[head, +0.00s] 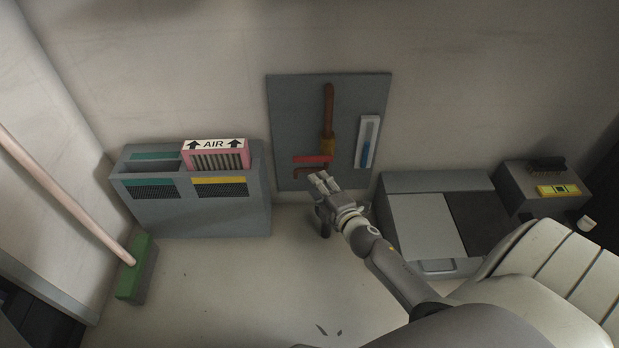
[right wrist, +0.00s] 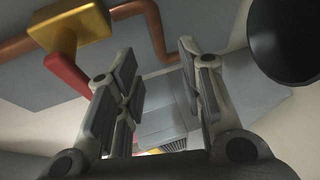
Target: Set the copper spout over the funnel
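The copper spout (right wrist: 155,25) is a bent pipe leaving a yellow valve block (right wrist: 72,28) with a red handle (right wrist: 66,72). In the head view the copper pipe (head: 329,102) runs down a grey wall panel to the valve, with the spout low behind my fingertips. My right gripper (head: 319,179) is open, just below the spout. In the right wrist view its fingers (right wrist: 157,92) stand apart with nothing seen held between them; whether they touch the spout, I cannot tell. A dark round funnel (right wrist: 290,38) shows at upper right there, partly cut off. My left gripper is out of view.
A grey rack (head: 222,220) holding a pink AIR filter (head: 215,155) stands left. A gauge with a blue column (head: 368,140) hangs on the panel. A grey cabinet (head: 425,222) is close right of my arm. A green broom (head: 137,268) leans left. The middle floor is mostly clear.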

